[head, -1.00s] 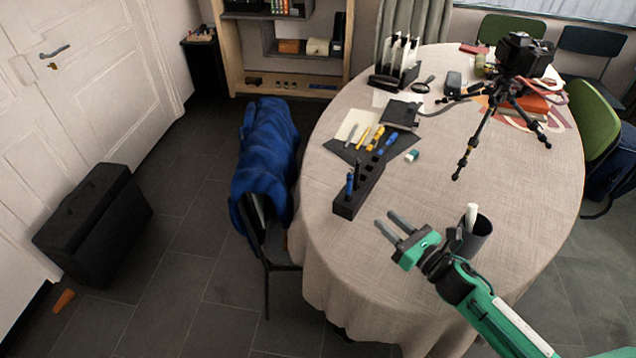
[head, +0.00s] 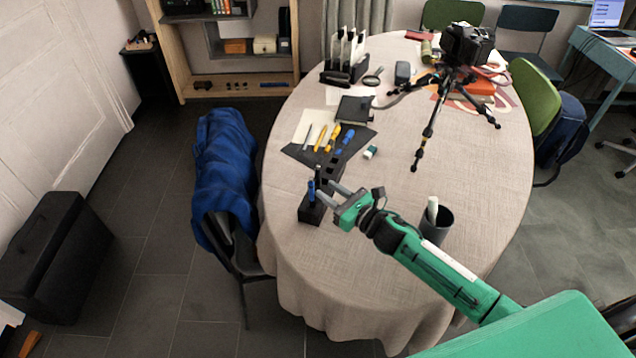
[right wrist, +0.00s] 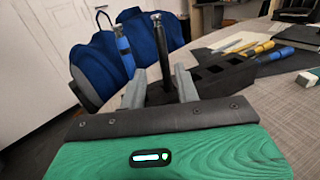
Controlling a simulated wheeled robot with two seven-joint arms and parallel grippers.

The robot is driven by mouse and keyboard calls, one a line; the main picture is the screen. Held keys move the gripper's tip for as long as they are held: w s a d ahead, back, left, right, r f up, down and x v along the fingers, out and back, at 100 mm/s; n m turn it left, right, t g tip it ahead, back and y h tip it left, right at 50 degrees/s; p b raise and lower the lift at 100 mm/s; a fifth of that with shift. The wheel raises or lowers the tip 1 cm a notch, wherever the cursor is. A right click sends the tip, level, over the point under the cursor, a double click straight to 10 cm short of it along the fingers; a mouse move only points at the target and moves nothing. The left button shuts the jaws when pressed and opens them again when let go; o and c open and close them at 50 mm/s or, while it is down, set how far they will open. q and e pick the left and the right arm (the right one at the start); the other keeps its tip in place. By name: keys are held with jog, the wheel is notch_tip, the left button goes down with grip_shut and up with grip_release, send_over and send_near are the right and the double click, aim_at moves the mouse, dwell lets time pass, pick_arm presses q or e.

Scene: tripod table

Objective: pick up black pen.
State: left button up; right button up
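The black pen (head: 318,173) stands upright in a black slotted block (head: 311,214) near the table's left edge. In the right wrist view the black pen (right wrist: 163,52) shows between my two fingers, with gaps on both sides. My right gripper (head: 325,190) is open, its fingertips at the block beside the pen. It also shows in the right wrist view (right wrist: 160,80). I cannot tell how far the pen lies between the fingers. A blue pen (head: 311,191) stands in the same block, left of the fingers in the wrist view (right wrist: 124,50). My left gripper is not in view.
A dark pen cup (head: 437,224) with a white item stands right of my forearm. A dark mat (head: 350,150) with several tools lies behind the block. A tripod with camera (head: 466,45) stands farther back. A chair with a blue jacket (head: 222,165) is left of the table.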

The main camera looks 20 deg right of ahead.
aim_at(318, 182)
jog(key=shift+w+a, duration=0.15)
jog(key=shift+w, duration=0.25)
jog(key=p+x, duration=0.1)
jog(key=x, duration=0.2)
jog(key=shift+w, duration=0.25)
jog(key=shift+w+a+f, duration=0.15)
jog(key=shift+w, duration=0.35)
jog(key=shift+c, duration=0.6)
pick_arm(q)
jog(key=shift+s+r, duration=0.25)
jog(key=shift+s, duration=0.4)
pick_arm(e)
grip_shut()
